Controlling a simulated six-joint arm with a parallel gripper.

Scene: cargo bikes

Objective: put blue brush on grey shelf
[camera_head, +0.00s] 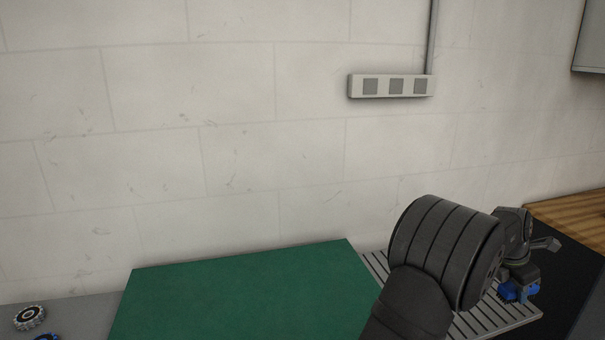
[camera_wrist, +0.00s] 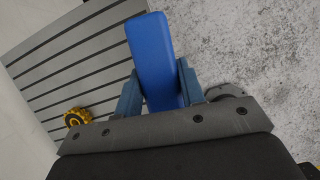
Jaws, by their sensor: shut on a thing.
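My gripper (camera_wrist: 160,88) is shut on the blue brush (camera_wrist: 152,50), whose smooth blue body sticks out past the two fingers in the wrist view. In the head view the brush (camera_head: 520,292) shows as a small blue shape under my gripper at the right. The grey shelf (camera_head: 490,322) is a slatted surface behind and below my arm, partly hidden by it. In the wrist view the slatted shelf (camera_wrist: 70,65) lies to the left of the brush. The brush overlaps the shelf's edge in that view; I cannot tell whether it touches.
A yellow and black toothed wheel (camera_wrist: 75,117) shows near the slats. A green mat (camera_head: 240,295) lies left of my arm, with a dark toothed wheel (camera_head: 29,317) farther left. A wooden surface (camera_head: 575,215) and a dark surface (camera_head: 575,280) lie at the right. A wall stands behind.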

